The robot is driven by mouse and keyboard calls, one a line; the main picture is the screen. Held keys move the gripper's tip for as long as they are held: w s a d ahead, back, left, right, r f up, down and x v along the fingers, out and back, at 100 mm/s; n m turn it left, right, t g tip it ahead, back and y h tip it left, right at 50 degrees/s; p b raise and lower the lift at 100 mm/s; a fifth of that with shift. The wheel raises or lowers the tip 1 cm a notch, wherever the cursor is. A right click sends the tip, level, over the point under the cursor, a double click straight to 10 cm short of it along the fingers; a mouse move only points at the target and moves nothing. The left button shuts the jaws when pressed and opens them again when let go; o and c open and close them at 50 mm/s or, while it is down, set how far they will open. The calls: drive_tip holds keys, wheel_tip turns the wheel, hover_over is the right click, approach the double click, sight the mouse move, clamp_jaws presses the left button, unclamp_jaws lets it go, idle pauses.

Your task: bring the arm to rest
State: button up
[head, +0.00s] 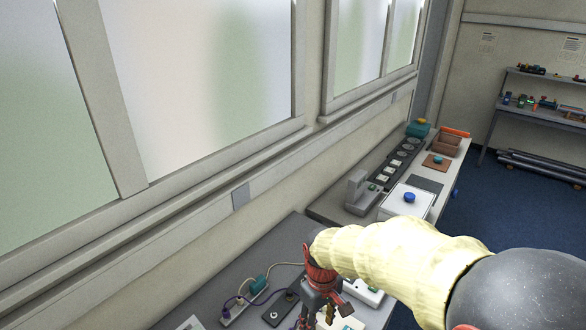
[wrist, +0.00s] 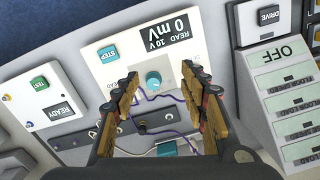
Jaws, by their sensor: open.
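My gripper (head: 322,304) hangs at the end of my arm over the near grey table (head: 268,252) in the head view. In the wrist view my gripper (wrist: 160,82) has its two fingers well apart, with nothing held between them. I cannot tell how far the fingertips are from the panel. In the head view my arm hides the right part of the near table.
A power strip (head: 236,309) with a teal plug and cables lies left of my gripper. A white READY box (wrist: 42,100) and an OFF panel (wrist: 285,100) flank the white panel. A second table (head: 330,208) with devices stands beyond, along the windowed wall. Blue floor (head: 490,230) is open at right.

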drive_tip(key=s+d+r+m+t+b, duration=0.6)
drive_tip(key=s+d+r, duration=0.5)
drive_tip(key=s, duration=0.4)
drive_tip(key=shift+d+m+b, duration=0.6)
drive_tip(key=shift+d+b, duration=0.05)
drive_tip(key=shift+b, duration=0.55)
